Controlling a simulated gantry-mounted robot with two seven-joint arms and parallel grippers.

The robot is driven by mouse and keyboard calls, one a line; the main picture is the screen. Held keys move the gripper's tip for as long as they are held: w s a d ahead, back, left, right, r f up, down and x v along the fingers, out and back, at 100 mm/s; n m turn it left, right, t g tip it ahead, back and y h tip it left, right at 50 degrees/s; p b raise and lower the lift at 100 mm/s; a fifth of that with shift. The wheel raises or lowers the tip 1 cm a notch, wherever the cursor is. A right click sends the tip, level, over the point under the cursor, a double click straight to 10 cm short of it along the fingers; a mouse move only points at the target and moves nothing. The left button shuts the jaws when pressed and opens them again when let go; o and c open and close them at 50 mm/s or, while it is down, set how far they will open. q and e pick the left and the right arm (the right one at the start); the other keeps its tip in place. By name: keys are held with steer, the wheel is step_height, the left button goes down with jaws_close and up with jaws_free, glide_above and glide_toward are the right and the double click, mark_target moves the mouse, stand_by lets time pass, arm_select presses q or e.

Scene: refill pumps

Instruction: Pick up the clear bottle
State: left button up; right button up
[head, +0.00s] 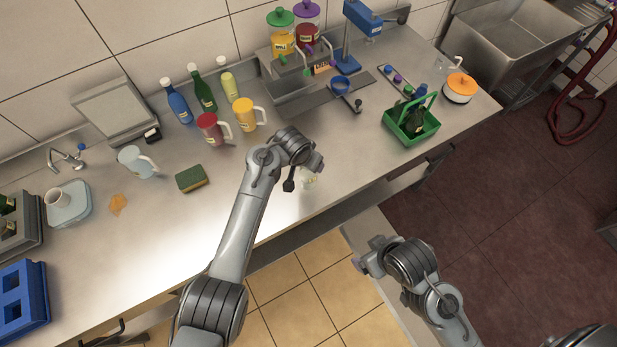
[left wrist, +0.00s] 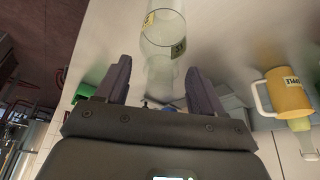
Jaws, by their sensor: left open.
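The clear bottle (head: 308,180) stands near the counter's front edge, partly hidden by my left gripper in the head view. In the left wrist view the clear bottle (left wrist: 163,28), with yellow labels, lies ahead of the fingers, in line with the gap between them. My left gripper (head: 318,165) is open and beside the bottle; its two fingers show apart in the left wrist view (left wrist: 158,74), with nothing gripped. My right gripper (head: 364,258) hangs low in front of the counter, away from the bottle; its jaws are too small to read.
Behind my left arm stand a yellow jug (head: 244,114), a red jug (head: 209,130) and several bottles. A green caddy (head: 410,124) is at the right. A sponge (head: 191,178) and a clear pitcher (head: 134,163) are at the left. The counter around the clear bottle is free.

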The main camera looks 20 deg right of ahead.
arm_select(q)
jaws_close()
stand_by(0.4)
steer(key=shift+r, duration=0.15)
step_height(320, 180, up, 16)
steer(key=p, duration=1.7)
steer(key=shift+f, duration=0.2)
